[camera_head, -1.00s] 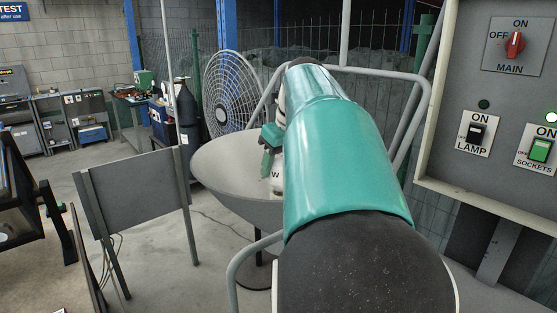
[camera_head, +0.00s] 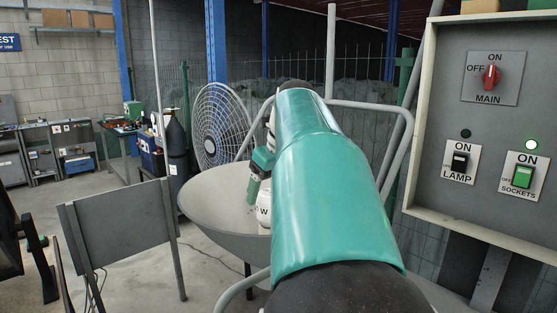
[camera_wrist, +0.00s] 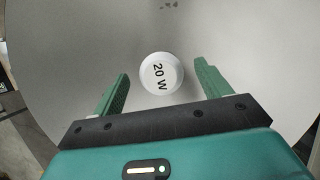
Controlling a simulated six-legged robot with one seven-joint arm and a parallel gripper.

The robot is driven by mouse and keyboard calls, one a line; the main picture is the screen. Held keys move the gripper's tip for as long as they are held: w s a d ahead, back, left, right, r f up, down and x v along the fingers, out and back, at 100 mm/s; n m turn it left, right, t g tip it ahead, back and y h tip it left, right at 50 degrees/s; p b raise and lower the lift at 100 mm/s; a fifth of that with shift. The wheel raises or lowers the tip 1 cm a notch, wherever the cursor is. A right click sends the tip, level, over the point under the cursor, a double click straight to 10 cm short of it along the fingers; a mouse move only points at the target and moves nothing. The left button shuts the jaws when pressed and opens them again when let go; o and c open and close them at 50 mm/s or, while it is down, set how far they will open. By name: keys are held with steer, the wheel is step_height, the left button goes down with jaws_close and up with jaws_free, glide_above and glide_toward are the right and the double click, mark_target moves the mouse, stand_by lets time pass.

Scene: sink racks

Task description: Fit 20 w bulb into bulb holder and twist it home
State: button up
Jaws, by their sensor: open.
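The 20 w bulb is a white round shape marked "20 W" (camera_wrist: 161,73) in the wrist view, inside a pale grey bowl (camera_wrist: 60,60). It lies between and a little beyond the two green fingers of my gripper (camera_wrist: 160,88), which is open and not touching it. In the head view the bulb (camera_head: 264,213) shows partly beside my arm, with a "W" on it, in the bowl (camera_head: 215,222). My gripper (camera_head: 256,182) is over the bowl, partly hidden by my arm. I cannot make out the bulb holder.
A grey switch panel (camera_head: 437,178) with MAIN, LAMP and SOCKETS switches stands at the right. A caged fan (camera_head: 222,125) stands behind the bowl. A grey board on legs (camera_head: 122,225) is at the left. Tubular rails (camera_head: 372,106) run around the bowl. Floor is open at the left.

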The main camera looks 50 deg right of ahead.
steer(key=v, duration=1)
steer(key=shift+r, duration=0.3)
steer(key=shift+s, duration=0.1)
